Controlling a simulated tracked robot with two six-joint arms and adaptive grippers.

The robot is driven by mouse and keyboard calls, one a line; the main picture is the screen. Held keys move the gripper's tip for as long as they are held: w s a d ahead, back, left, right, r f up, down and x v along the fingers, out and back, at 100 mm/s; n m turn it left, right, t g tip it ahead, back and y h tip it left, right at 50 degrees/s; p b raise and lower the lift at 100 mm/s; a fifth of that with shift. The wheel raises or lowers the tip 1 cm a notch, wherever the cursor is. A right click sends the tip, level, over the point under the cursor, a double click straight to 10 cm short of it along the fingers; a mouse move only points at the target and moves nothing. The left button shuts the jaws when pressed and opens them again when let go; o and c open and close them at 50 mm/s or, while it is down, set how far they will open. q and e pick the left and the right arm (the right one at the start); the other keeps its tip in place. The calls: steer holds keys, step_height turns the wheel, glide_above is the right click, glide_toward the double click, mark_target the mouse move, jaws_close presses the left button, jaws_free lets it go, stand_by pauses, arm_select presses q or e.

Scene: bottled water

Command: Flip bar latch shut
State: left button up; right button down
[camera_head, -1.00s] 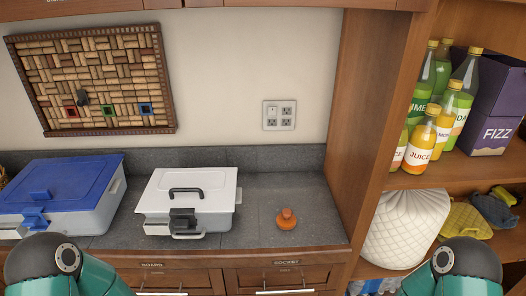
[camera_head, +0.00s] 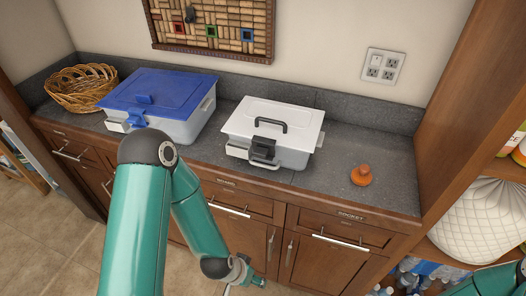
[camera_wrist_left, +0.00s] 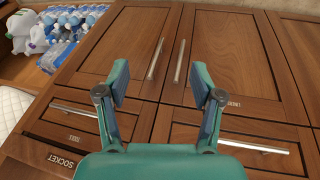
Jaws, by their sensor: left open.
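A grey box with a white lid (camera_head: 290,111) stands on the counter in the head view. Its lid is down and carries a black handle (camera_head: 271,125). A black latch (camera_head: 263,149) with a light metal bar (camera_head: 262,163) is at the box's front. The bar hangs forward and low; I cannot tell whether the latch is fastened. My left gripper (camera_head: 252,281) is low in front of the cabinets, well below and apart from the latch. In the left wrist view it (camera_wrist_left: 159,84) is open and empty, facing cabinet doors. My right gripper is out of view.
A blue-lidded box (camera_head: 163,94) and a wicker basket (camera_head: 82,88) stand to the left. An orange plunger-like object (camera_head: 361,175) sits to the right. The counter between it and the white-lidded box is clear. Cabinet handles (camera_head: 230,210) protrude below the counter.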

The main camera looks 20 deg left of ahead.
arm_select(q)
steer(key=w+a+r+m+t+y+b, duration=0.15)
steer(key=w+a+r+t+b, duration=0.35)
steer(key=w, duration=0.5)
steer(key=n+t+y+b, duration=0.2)
steer(key=t+b, duration=0.8)
steer(key=b, duration=1)
glide_toward(259, 155)
steer(key=s, duration=0.7)
steer(key=shift+h, duration=0.25)
steer(key=w+p, duration=0.2)
steer(key=w, duration=0.3)
steer(key=w+p, duration=0.2)
steer(key=w, duration=0.4)
steer(key=w+p, duration=0.3)
steer(key=w, duration=0.3)
steer(key=shift+a, duration=0.25)
